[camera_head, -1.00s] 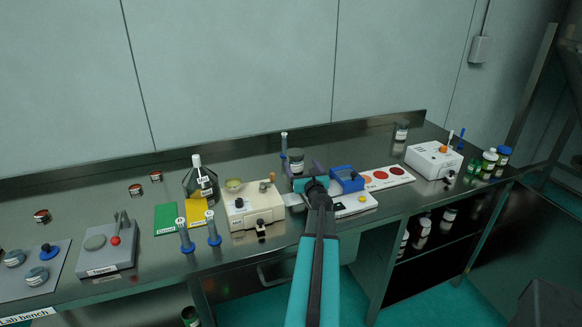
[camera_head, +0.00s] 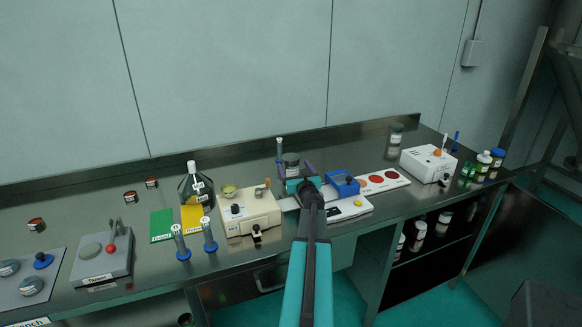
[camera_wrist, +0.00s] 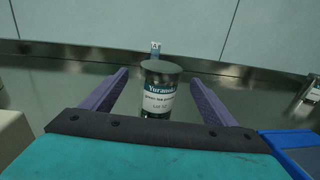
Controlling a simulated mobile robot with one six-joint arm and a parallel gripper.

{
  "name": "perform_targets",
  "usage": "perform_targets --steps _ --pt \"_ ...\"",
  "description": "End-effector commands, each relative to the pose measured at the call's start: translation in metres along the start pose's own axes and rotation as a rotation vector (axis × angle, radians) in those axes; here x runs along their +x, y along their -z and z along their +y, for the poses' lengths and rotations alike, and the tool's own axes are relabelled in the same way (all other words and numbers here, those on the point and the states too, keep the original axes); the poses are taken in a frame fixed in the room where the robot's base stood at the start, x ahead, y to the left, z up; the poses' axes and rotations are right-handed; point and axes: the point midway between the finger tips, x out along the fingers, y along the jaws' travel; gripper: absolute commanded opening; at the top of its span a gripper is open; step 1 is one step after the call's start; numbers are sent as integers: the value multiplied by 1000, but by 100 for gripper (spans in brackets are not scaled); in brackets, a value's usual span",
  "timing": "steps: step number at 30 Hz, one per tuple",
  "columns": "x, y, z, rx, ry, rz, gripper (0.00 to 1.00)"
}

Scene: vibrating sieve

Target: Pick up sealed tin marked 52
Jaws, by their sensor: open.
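A dark cylindrical tin with a grey lid and a white-and-teal label (camera_wrist: 158,92) stands upright on the steel bench, centred ahead of my gripper in the wrist view. Its label has a "Lot" line whose number is too small to read surely. It also shows in the head view, where the tin (camera_head: 291,160) is at the back of the bench. My gripper (camera_wrist: 158,80) is open, with its purple fingers on either side of the tin and a gap on each side. The head view shows my gripper (camera_head: 296,172) in front of the tin, partly hiding its lower part.
A blue-topped device (camera_head: 343,186) is close to the right of my gripper, and a cream instrument (camera_head: 250,212) to the left. A blue-based tube (camera_head: 279,148) stands behind the tin. Another jar (camera_head: 396,134) stands farther right. The wall is close behind.

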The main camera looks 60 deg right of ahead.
Motion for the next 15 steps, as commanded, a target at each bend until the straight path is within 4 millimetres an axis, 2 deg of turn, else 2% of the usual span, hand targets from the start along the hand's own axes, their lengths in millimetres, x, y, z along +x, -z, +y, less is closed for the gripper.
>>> perform_targets --steps 15 --pt "46 0 -1 -1 0 0 80"
